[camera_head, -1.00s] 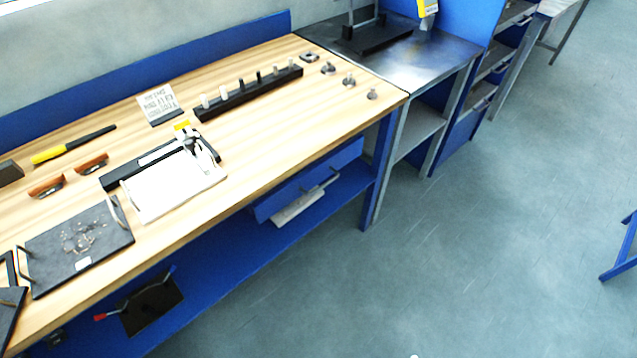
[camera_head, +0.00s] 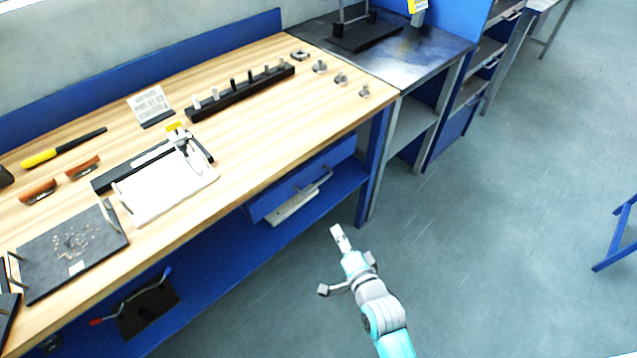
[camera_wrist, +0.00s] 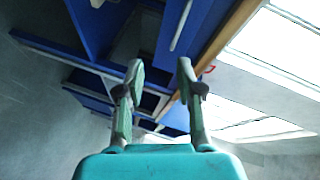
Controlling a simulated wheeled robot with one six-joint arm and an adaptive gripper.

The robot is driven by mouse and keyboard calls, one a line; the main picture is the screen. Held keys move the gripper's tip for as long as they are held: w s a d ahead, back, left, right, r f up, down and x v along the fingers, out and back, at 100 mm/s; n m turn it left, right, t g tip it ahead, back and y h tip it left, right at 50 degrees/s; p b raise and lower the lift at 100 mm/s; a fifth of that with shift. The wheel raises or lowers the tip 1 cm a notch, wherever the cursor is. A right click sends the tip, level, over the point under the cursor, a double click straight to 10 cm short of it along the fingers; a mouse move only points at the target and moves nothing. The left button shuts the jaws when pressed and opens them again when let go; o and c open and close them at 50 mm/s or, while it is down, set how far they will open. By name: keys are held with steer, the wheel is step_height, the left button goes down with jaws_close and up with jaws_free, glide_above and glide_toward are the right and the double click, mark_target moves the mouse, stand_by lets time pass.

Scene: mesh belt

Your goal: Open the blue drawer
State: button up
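The blue drawer (camera_head: 290,190) hangs under the right part of the wooden workbench and looks shut. Its pale bar handle (camera_head: 313,187) runs along the front. In the wrist view a blue front (camera_wrist: 205,25) with a long grey bar (camera_wrist: 180,25), likely the drawer and its handle, shows beyond my fingertips. My gripper (camera_head: 339,236) is out over the floor, in front of the drawer and to the right of it in the head view. In the wrist view my gripper (camera_wrist: 160,75) has its fingers apart with nothing between them. It appears clear of the handle.
The wooden benchtop (camera_head: 255,140) overhangs the drawer. A blue lower shelf (camera_head: 225,255) lies below, with a pale object (camera_head: 293,210) on it. A blue bench leg (camera_head: 371,170) stands just right of the drawer. The floor (camera_head: 480,250) to the right is open.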

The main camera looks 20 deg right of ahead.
mark_target(319, 182)
steer(key=w+m, duration=0.1)
steer(key=w, duration=0.5)
steer(key=w+d, duration=0.1)
steer(key=w, duration=0.5)
steer(key=w+m, duration=0.1)
steer(key=w, duration=0.6)
steer(key=shift+d+r+m, duration=0.15)
steer(key=shift+m, duration=0.15)
jaws_close()
